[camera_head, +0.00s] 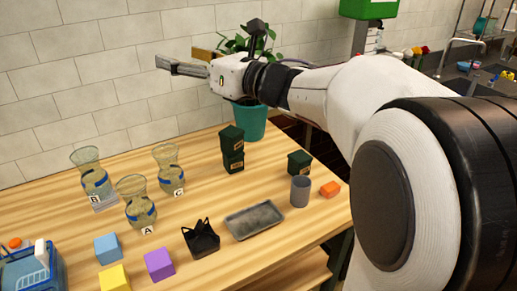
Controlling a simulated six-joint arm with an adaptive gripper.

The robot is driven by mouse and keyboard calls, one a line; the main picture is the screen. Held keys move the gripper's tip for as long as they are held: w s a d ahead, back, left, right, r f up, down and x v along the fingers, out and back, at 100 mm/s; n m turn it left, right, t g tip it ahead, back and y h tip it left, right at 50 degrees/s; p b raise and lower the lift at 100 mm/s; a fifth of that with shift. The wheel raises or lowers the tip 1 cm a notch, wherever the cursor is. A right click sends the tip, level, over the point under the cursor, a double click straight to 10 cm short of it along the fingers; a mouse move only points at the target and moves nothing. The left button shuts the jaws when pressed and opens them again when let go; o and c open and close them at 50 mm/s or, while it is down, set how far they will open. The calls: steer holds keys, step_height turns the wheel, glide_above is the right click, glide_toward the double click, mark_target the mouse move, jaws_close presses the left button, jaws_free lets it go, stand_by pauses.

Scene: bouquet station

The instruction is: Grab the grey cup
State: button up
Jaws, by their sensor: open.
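My gripper (172,66) is raised high above the back of the table, in front of the tiled wall. It points left and is well away from the cup, up and to the left. It is open, and nothing shows between its fingers. The cup is in full view; its inside is too small to make out.
A potted plant (250,122) is behind.

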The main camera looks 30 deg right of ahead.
steer(key=w+d+f+n+g+y, duration=0.1)
steer(key=d+f+n+g+y, duration=0.15)
steer(key=d+f+n, duration=0.5)
steer(key=g+y, duration=0.2)
glide_above(300, 192)
steer(key=w, duration=0.2)
step_height(300, 192, down, 22)
steer(key=s+d+f+m, duration=0.1)
steer(key=s+d+f, duration=0.2)
steer(key=s+d+f+m+t+h, duration=0.1)
steer(key=s+d+f+m, duration=0.1)
steer(key=s+d+f, duration=0.1)
steer(key=s+d+f+m, duration=0.1)
steer(key=s+d+f, duration=0.1)
steer(key=f, duration=0.3)
steer(key=shift+s+d+t, duration=0.35)
steer(key=shift+s+d, duration=0.05)
steer(key=shift+s, duration=0.45)
steer(key=shift+x, duration=3.4)
steer(key=shift+w+d+f, duration=0.1)
steer(key=shift+f, duration=0.05)
